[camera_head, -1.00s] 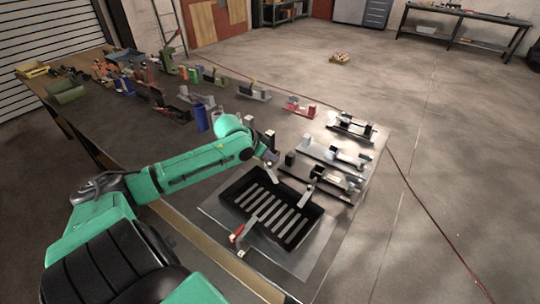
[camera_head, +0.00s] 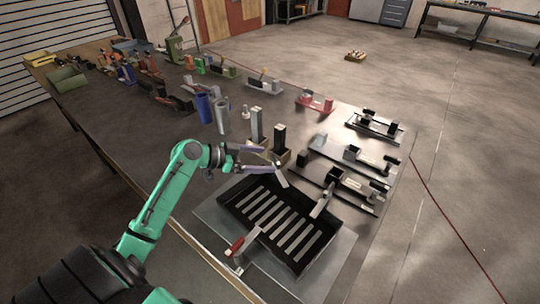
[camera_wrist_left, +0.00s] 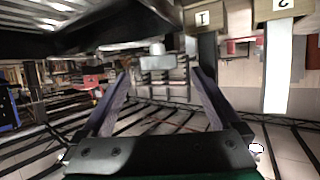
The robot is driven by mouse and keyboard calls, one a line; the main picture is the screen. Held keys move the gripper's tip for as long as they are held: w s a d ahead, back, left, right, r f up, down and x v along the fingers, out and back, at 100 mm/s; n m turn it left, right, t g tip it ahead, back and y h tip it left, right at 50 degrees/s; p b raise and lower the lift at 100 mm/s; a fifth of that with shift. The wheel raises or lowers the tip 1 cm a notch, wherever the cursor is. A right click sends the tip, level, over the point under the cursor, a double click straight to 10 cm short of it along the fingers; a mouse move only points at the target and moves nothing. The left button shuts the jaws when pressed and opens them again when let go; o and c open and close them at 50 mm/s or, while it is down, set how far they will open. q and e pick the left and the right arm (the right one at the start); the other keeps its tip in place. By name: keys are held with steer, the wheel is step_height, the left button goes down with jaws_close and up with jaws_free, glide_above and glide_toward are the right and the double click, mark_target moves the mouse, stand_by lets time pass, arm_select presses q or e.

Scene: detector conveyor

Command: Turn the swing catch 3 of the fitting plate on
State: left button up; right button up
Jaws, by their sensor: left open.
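The plates with small upright blocks and catches are at the right of the table in the head view: a near plate (camera_head: 348,184), a middle plate (camera_head: 340,153) and a far plate (camera_head: 372,125). I cannot tell which is the fitting plate, nor read a catch number. My left gripper (camera_head: 272,164) is open and empty, above the back edge of the black slotted tray, left of these plates. Its two fingers (camera_wrist_left: 160,88) also show spread apart in the wrist view, with nothing held. My right gripper is out of view.
The black slotted tray (camera_head: 222,199) lies in front, with a red-ended lever (camera_head: 238,243) at its near edge. Two upright posts, one light (camera_head: 256,124) and one dark (camera_head: 279,138), stand just behind my left gripper.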

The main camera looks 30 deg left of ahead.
mark_target(274, 160)
arm_select(q)
steer(key=x, duration=0.3)
steer(key=shift+r, duration=0.1)
steer(key=shift+w+d, duration=0.1)
steer(key=shift+d, duration=0.15)
steer(key=shift+c, duration=0.9)
jaws_close()
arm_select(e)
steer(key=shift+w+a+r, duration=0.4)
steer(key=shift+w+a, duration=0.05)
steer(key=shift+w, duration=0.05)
